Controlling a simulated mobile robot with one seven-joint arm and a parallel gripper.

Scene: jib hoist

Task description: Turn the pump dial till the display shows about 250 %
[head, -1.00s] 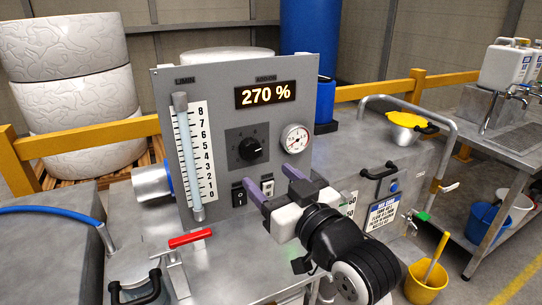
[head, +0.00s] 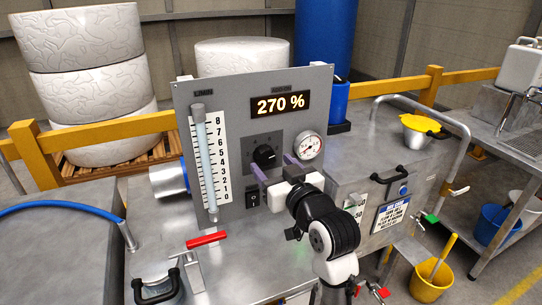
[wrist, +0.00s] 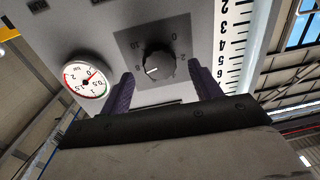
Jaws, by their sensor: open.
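The black pump dial (head: 265,156) sits on a dark square plate on the grey upright panel (head: 235,103). The display (head: 281,105) above it reads 270 %. My gripper (head: 273,168) is open, its two purple fingers pointing at the panel just below and around the dial in the head view. In the wrist view the dial (wrist: 160,65) shows between and beyond the two fingertips of my gripper (wrist: 159,82), with a white pointer mark on its lower left. The fingers appear apart from the dial; the exact gap in depth is unclear.
A round pressure gauge (head: 309,146) is right of the dial, close to one finger. A flow tube with a number scale (head: 207,157) stands at the left of the panel. A switch (head: 252,194) is below the dial. A red-handled valve (head: 206,239) is at the front left.

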